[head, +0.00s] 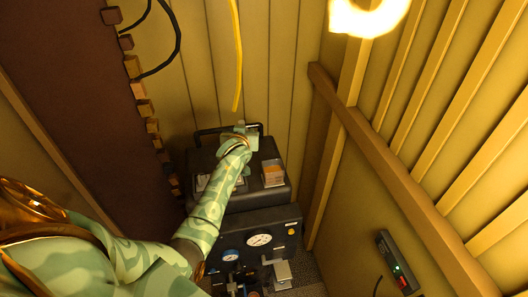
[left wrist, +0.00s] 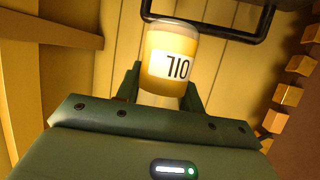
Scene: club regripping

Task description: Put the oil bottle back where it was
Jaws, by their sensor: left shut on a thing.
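The oil bottle (left wrist: 170,65) is yellow with a white label reading "OIL", which appears upside down in the left wrist view. My left gripper (left wrist: 162,92) is shut on it, with one dark green finger on each side. In the head view my left gripper (head: 242,140) is above the back part of a dark machine top (head: 212,162). The bottle is hard to make out there, and I cannot tell whether it touches the surface below. My right gripper is in neither view.
A small orange and white box (head: 272,174) sits on the machine top, right of my left arm. A black bar handle (head: 208,131) runs along its back edge; gauges (head: 259,240) are on its front. A wooden wall with a rail (head: 385,160) stands to the right.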

